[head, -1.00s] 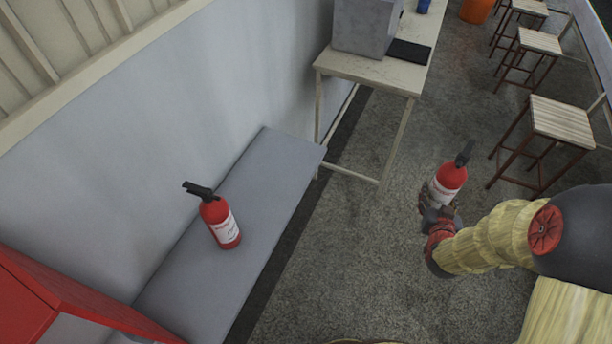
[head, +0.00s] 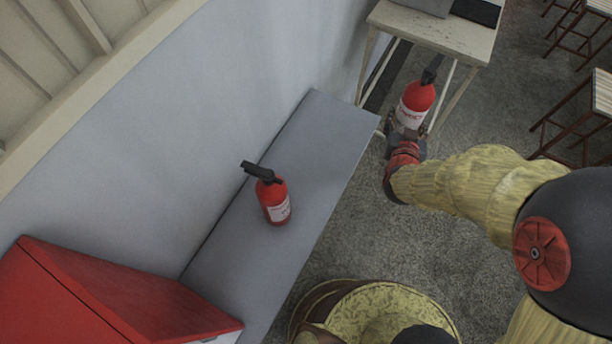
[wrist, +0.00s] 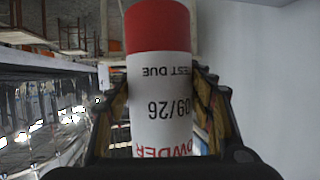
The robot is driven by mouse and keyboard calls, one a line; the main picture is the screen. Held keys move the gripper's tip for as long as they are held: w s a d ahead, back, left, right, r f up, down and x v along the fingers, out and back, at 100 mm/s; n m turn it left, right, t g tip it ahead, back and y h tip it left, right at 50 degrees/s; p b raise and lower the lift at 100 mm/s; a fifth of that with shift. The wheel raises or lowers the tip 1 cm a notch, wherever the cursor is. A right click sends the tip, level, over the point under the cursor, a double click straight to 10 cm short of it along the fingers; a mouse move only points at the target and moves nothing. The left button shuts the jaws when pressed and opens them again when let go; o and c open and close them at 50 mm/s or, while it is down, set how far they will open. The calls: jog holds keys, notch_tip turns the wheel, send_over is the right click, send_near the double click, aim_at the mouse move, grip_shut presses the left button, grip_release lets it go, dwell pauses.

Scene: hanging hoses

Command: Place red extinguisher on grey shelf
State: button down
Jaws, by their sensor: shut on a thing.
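My gripper (head: 408,134) is shut on a red extinguisher (head: 416,98) with a white label and black top. It holds it upright in the air, just right of the far end of the grey shelf (head: 322,138). In the wrist view, the held extinguisher (wrist: 158,80) stands between the gripper's fingers, its label filling the middle. A second red extinguisher (head: 273,203) with a black handle stands on the shelf, around the middle of its length.
A pale table (head: 440,35) stands beyond the shelf's far end. A red box-like unit (head: 100,300) covers the shelf's near end. The shelf's far part is bare. Wooden stools (head: 585,105) stand at the right.

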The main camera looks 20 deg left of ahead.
jog(key=s+a+r+n+y, duration=0.1)
jog(key=s+a+r, duration=0.1)
jog(key=s+a, duration=0.3)
jog(key=s+a+r+y, duration=0.1)
jog(key=s+a+r, duration=0.15)
jog(key=a, duration=0.55)
jog(key=shift+w+a+f+b, duration=1.4)
jog(key=shift+w+f, duration=0.35)
jog(key=shift+f, duration=0.55)
jog(key=shift+w+a+f+b, duration=1.35)
jog(key=shift+w+f, duration=0.45)
jog(key=shift+f, duration=0.5)
jog(key=shift+w+a+f+b, duration=1.4)
jog(key=shift+w+f, duration=0.35)
jog(key=shift+f, duration=0.55)
jog(key=shift+d+f, duration=0.1)
jog(key=shift+f, duration=0.05)
jog(key=c, duration=0.8)
grip_release()
jog(key=shift+s+f, duration=0.1)
jog(key=shift+f, duration=0.1)
jog(key=shift+o, duration=0.2)
jog(key=shift+d, duration=0.1)
jog(key=shift+r, duration=0.1)
